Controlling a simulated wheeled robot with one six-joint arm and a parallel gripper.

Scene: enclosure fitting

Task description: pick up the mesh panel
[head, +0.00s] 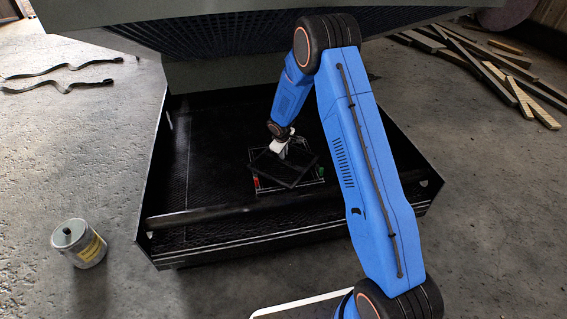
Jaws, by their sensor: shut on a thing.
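The mesh panel (285,170) is a small, dark, flat rectangular piece inside the black tray-like enclosure (164,180). It looks tilted or turned against a thin pale outline on the enclosure floor. My gripper (281,150), white and small at the end of the blue arm, is over the panel and shut on its far side. The fingertips are too small to see clearly. I cannot tell whether the panel is clear of the floor. Small red and green marks show beside it.
A dark bar (235,212) crosses the enclosure's front. A large grey-green body with a dark grille (235,38) overhangs the back. A metal can (78,243) stands at front left, straps (60,72) lie at far left, and wooden planks (500,75) at back right. The left floor is mostly clear.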

